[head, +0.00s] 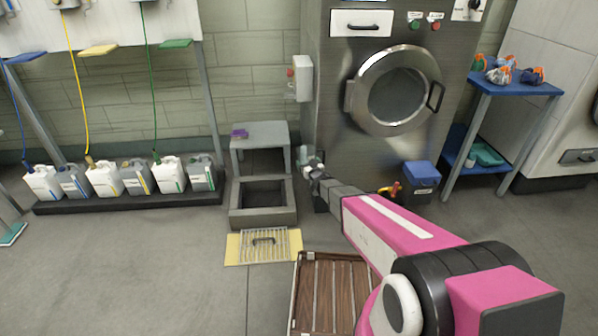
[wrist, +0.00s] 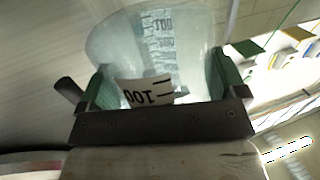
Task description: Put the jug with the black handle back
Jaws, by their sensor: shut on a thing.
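A clear, pale greenish jug with printed markings (wrist: 150,30) is between the green pads of my gripper (wrist: 160,85) in the wrist view. My gripper is shut on it. A dark stub (wrist: 68,90) sticks out at the left, perhaps the jug's black handle; I cannot tell for sure. A white label reading 100 shows upside down between the fingers. In the head view my gripper (head: 311,164) is in front of the washer's lower left corner, right of the grey step-shaped sink, with the small pale jug (head: 304,151) at its tip, mostly too small to make out.
The grey stepped sink (head: 262,205) has a purple item (head: 239,133) on top. A steel washer (head: 395,90) stands behind. A blue bin (head: 421,182) and blue shelf table (head: 515,86) are right. Several canisters (head: 103,181) line the left wall. A wooden slatted crate (head: 330,290) lies in front.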

